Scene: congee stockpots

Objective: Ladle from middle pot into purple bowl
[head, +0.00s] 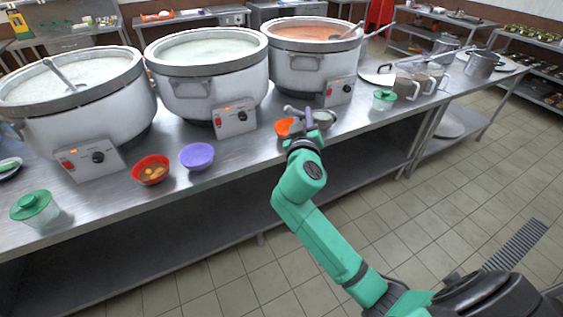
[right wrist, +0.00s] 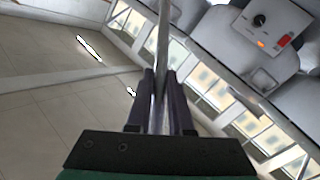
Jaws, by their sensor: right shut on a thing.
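The middle pot (head: 205,88) is a large white stockpot with a steel rim, holding pale congee. No ladle shows in it. The purple bowl (head: 197,158) stands in front of it near the table's front edge; it looks empty. My right gripper (head: 300,118) is at the table edge, right of the purple bowl and in front of the right pot. In the right wrist view its dark fingers are shut on a thin metal rod (right wrist: 163,45), which looks like a ladle handle. The rod's far end is out of that view. My left gripper is not in view.
The left pot (head: 40,113) and right pot (head: 295,80) each have a ladle in them. A red bowl (head: 151,170) with food, an orange bowl (head: 283,128), a small metal bowl-like shape (head: 325,118) and green-lidded containers (head: 34,208) (head: 384,99) line the front.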

